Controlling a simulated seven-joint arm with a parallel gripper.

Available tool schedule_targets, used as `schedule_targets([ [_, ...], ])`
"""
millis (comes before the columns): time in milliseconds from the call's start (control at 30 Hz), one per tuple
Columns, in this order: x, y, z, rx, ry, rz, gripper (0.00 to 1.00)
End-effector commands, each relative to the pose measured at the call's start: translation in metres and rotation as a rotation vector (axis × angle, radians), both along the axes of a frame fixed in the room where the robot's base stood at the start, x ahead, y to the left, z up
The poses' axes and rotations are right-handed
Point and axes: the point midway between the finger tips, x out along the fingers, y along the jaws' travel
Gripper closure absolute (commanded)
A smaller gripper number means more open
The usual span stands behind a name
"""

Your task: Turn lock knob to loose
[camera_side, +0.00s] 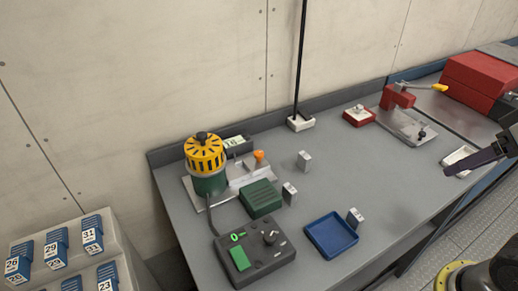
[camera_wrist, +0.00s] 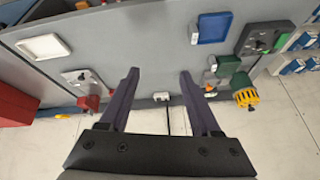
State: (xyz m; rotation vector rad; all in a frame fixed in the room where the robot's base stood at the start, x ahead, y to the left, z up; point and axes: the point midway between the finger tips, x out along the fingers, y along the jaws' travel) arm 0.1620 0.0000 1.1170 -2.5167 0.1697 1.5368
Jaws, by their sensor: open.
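I cannot tell for sure which knob is the lock knob. A dark round knob (camera_side: 270,237) stands on a dark grey control box (camera_side: 246,262) with green parts; the box also shows in the wrist view (camera_wrist: 258,40). An orange knob (camera_side: 258,155) sits beside the yellow-topped green machine (camera_side: 206,165). A small dark knob (camera_side: 422,133) is on a metal plate by a red lever fixture (camera_side: 396,97). No marking for loose is readable. My gripper (camera_wrist: 158,74) is open and empty above the bench, at the right in the side view (camera_side: 470,163), apart from all these knobs.
A blue tray (camera_side: 332,236), a green ribbed box (camera_side: 261,199) and several small grey blocks stand on the bench. A white tray (camera_side: 456,158) lies near my gripper. A black pole (camera_side: 300,60) rises at the back. A large red box (camera_side: 480,82) is at the far right. Mid-bench is mostly clear.

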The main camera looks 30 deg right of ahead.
Motion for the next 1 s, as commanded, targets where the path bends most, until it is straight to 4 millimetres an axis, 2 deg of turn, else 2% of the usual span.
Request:
schedule_targets([
  [33, 0.008, 0.0, 0.018, 0.024, -0.007, -0.045, 0.36],
  [167, 0.031, 0.003, 0.057, 0.083, 0.004, -0.148, 0.36],
  [267, 0.056, 0.006, 0.086, 0.125, 0.025, -0.222, 0.36],
  [400, 0.1, 0.015, 0.122, 0.178, 0.065, -0.32, 0.36],
  [500, 0.134, 0.024, 0.14, 0.207, 0.097, -0.38, 0.36],
  [633, 0.179, 0.039, 0.152, 0.234, 0.139, -0.446, 0.36],
  [767, 0.224, 0.057, 0.152, 0.248, 0.184, -0.501, 0.36],
  [867, 0.257, 0.072, 0.145, 0.253, 0.218, -0.534, 0.36],
  [1000, 0.301, 0.097, 0.124, 0.249, 0.267, -0.567, 0.36],
])
